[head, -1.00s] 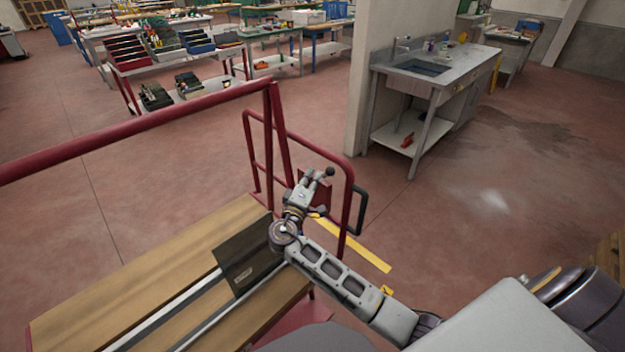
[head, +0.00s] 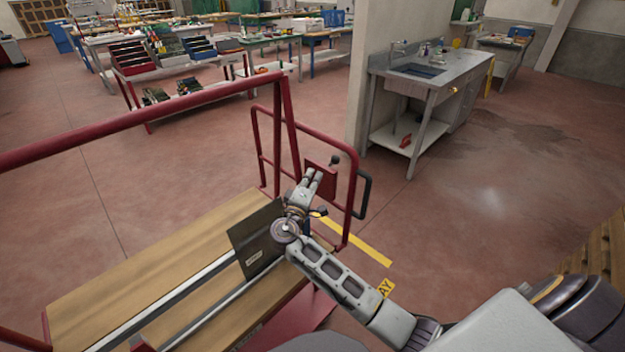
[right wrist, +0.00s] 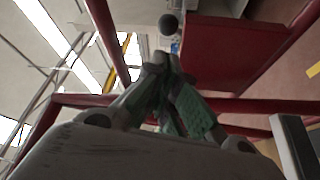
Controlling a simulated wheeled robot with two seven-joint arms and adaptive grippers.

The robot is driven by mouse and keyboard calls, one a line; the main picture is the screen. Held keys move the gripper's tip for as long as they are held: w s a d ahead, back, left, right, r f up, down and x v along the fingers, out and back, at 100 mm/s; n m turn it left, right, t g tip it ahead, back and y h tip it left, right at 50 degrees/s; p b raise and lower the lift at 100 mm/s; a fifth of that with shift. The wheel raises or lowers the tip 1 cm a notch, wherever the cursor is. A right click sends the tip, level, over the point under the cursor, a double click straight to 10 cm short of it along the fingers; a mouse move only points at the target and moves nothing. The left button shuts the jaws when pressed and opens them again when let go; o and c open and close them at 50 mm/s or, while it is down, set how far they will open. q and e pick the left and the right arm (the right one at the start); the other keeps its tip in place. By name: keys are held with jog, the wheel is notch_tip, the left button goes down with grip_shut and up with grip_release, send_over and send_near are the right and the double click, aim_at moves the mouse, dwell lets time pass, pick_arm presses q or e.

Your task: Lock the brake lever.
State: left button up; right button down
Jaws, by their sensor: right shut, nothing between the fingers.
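The brake lever (head: 335,160) shows as a dark round knob beside a red plate (head: 321,184) on the cart's red end frame. In the right wrist view the knob (right wrist: 168,24) lies just beyond the fingertips, with the red plate (right wrist: 228,55) to its right. My right gripper (head: 314,177) is shut and empty, just below and left of the knob in the head view. Its closed fingers (right wrist: 163,65) also show in the right wrist view, with a small gap to the knob. The lever's shaft is mostly hidden. My left gripper is not in view.
The cart's red rails (head: 290,130) surround the arm, and a black handle (head: 365,196) sits right of the plate. A dark panel (head: 257,240) stands on the wooden deck (head: 160,262). A sink bench (head: 430,75) is farther off. Open floor lies to the right.

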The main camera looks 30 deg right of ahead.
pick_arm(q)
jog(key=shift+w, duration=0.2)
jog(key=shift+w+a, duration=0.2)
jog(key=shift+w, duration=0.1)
pick_arm(e)
jog(key=shift+w, duration=0.1)
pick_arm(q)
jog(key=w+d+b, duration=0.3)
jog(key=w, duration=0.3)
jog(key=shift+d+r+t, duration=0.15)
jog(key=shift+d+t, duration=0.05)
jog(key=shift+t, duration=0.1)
pick_arm(e)
jog(key=w+a+r+m+g+h, duration=0.2)
jog(key=w+a+m+g, duration=0.1)
jog(key=a+m, duration=0.2)
jog(key=shift+w+r, duration=0.25)
jog(key=shift+w, duration=0.05)
